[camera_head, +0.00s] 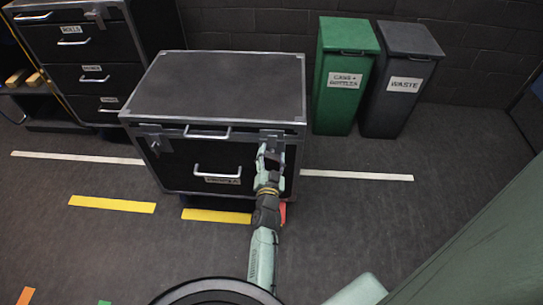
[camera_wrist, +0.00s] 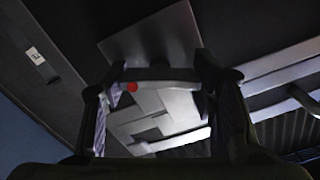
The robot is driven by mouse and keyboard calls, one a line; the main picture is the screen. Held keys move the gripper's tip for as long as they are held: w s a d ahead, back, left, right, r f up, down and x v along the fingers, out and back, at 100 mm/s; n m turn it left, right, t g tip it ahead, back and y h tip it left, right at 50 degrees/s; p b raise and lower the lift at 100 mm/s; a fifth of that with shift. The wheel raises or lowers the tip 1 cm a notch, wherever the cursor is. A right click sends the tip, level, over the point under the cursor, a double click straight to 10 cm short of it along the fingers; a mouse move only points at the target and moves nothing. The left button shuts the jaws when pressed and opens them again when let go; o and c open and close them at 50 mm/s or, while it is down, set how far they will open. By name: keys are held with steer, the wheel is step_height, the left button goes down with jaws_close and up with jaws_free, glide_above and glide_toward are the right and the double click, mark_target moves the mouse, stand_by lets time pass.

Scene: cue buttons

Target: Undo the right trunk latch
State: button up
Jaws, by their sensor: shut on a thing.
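The trunk (camera_head: 225,85) is a black box with metal edges and a flat, closed lid. Its right latch (camera_head: 272,137) is a grey metal fitting on the front near the right corner. My gripper (camera_head: 268,152) is at this latch, reaching up from below. In the wrist view the latch's metal plates (camera_wrist: 150,40) show close up. My gripper's two fingers (camera_wrist: 162,75) stand on either side of a metal bar of the latch and are shut on it. A red dot shows on the bar near the left finger. My fingers partly cover the latch in the head view.
A left latch (camera_head: 153,138) and a lid handle (camera_head: 207,133) are on the trunk's front, with a drawer-type handle (camera_head: 217,170) below. A green bin (camera_head: 343,95) and a dark waste bin (camera_head: 400,100) stand to the right. A drawer cabinet (camera_head: 85,60) stands left.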

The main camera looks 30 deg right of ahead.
steer(key=m, duration=1.2)
steer(key=shift+m, duration=0.4)
steer(key=shift+d+f, duration=0.1)
steer(key=o, duration=1.2)
